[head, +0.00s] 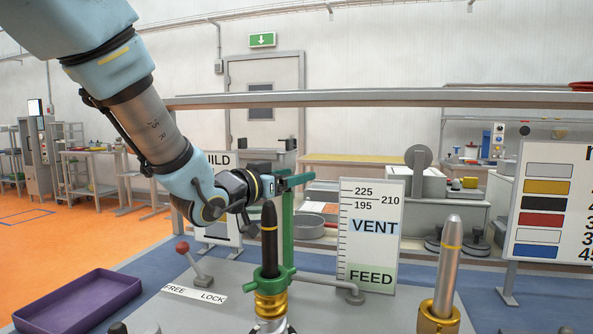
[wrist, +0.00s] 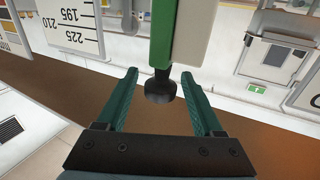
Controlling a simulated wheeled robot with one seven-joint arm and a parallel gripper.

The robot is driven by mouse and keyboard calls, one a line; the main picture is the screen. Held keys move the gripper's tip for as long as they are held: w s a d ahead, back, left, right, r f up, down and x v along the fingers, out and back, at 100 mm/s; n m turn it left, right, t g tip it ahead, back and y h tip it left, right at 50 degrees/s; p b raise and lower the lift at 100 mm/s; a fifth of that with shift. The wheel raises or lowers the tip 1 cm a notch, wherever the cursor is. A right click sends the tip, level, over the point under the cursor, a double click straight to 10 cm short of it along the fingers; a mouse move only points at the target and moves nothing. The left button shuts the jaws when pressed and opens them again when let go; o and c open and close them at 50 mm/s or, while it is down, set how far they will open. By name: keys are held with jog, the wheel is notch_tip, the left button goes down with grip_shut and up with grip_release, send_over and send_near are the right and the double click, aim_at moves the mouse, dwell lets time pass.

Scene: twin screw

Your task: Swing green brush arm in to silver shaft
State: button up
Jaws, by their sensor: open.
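The green brush arm (head: 287,228) stands upright just behind the dark shaft (head: 269,240), with green parts at that shaft's base above a gold collar. In the wrist view the green arm (wrist: 161,35) has a pale pad beside it and ends in a black knob (wrist: 159,88). My gripper (head: 296,181) is at the top of the green arm. Its teal fingers are open, with the knob between them in the wrist view (wrist: 160,80); I see gaps on both sides. The silver shaft (head: 447,275) stands upright at the right in a gold collar, apart from the green arm.
A red-knobbed lever (head: 190,258) stands by the FREE/LOCK label (head: 195,292). A VENT/FEED scale board (head: 370,215) stands behind, between the shafts. A bent grey rod (head: 335,284) lies between them. A purple tray (head: 80,298) is at the left; a colour-chart board (head: 550,200) is at the right.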

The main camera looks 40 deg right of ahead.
jog(key=shift+w+d, duration=0.15)
jog(key=shift+d, duration=0.55)
grip_shut()
dwell(1.0)
